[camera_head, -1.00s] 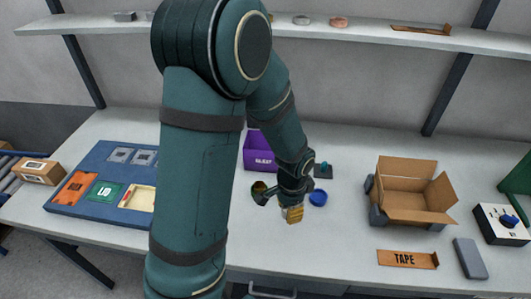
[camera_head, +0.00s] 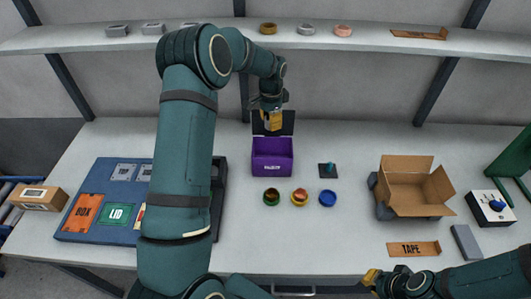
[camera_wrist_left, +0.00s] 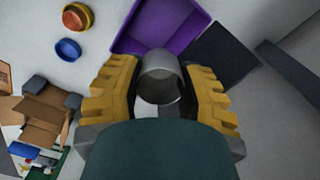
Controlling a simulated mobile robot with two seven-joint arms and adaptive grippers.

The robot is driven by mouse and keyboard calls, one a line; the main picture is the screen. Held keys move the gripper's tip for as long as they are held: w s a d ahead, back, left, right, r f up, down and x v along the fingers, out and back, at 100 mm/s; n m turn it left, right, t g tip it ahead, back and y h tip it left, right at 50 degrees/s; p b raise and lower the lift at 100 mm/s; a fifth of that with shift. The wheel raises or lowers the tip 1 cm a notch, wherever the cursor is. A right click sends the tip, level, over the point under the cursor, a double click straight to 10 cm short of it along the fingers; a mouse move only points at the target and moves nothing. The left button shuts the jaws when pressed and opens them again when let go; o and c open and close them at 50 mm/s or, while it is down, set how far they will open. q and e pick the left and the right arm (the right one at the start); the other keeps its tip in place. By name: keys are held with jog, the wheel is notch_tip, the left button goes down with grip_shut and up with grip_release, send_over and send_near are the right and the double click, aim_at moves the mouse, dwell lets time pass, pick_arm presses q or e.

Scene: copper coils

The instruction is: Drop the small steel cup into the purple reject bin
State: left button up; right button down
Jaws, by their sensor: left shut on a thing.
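The small steel cup (camera_wrist_left: 158,75) is a grey metal cylinder between the yellow fingers of my left gripper (camera_wrist_left: 160,100), which is shut on it. In the head view my left gripper (camera_head: 272,122) is raised near the back of the purple bin (camera_head: 272,168); its fingers hide the cup there. The bin stands open on the table, with pale lettering on its front. In the left wrist view the bin (camera_wrist_left: 140,35) lies just beyond the cup, which overlaps its edge in the picture. My right gripper (camera_head: 372,277) is low at the front right; its opening is unclear.
Green, yellow-red and blue round containers (camera_head: 327,198) stand in front of the bin. A dark panel (camera_head: 288,122) is behind it. A cardboard box (camera_head: 410,190) is to the right, a blue tray (camera_head: 100,215) to the left. The shelf (camera_head: 370,38) is above. The front middle is clear.

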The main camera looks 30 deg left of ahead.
pick_arm(q)
jog(key=shift+w+a+r, duration=0.2)
jog(key=shift+a, duration=0.35)
jog(key=shift+d+f, duration=0.1)
jog(key=shift+f, duration=0.7)
notch_tip(320, 180, down, 4)
jog(key=shift+f+b, duration=0.2)
jog(key=shift+b, duration=0.85)
jog(key=o, duration=1)
jog(key=shift+r, duration=0.15)
notch_tip(320, 180, up, 12)
jog(key=shift+f, duration=0.1)
